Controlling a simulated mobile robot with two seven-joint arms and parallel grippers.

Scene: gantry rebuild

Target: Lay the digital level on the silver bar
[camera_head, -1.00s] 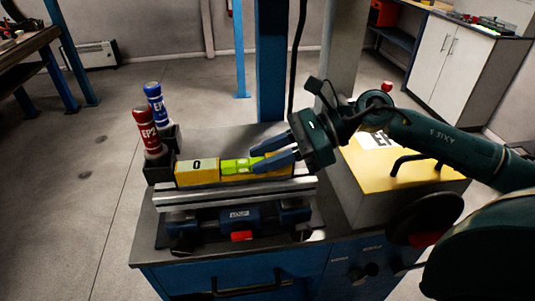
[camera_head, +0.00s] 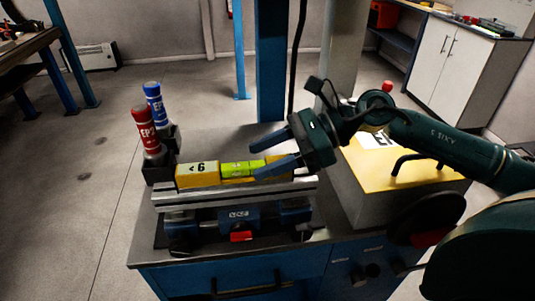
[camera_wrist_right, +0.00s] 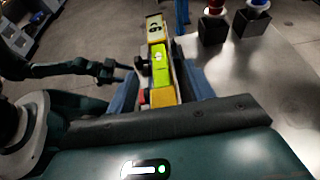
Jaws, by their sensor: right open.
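The digital level (camera_head: 197,174), a yellow bar with a green middle and a small display at its left end, lies along the top of the silver bar (camera_head: 235,199). It also shows in the right wrist view (camera_wrist_right: 160,65), running away between the fingers. My right gripper (camera_head: 256,158) is open, with one finger on each side of the level's right part and gaps beside it. The fingers hide part of that end. In the right wrist view, a dark arm that looks like my left one ends in a gripper (camera_wrist_right: 108,72); its fingers are too small to read.
A blue vise (camera_head: 238,217) sits under the silver bar on the bench. A red bottle (camera_head: 146,131) and a blue bottle (camera_head: 155,102) stand in black holders by the level's left end. A yellow-topped box (camera_head: 425,177) stands at right. The bench behind is clear.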

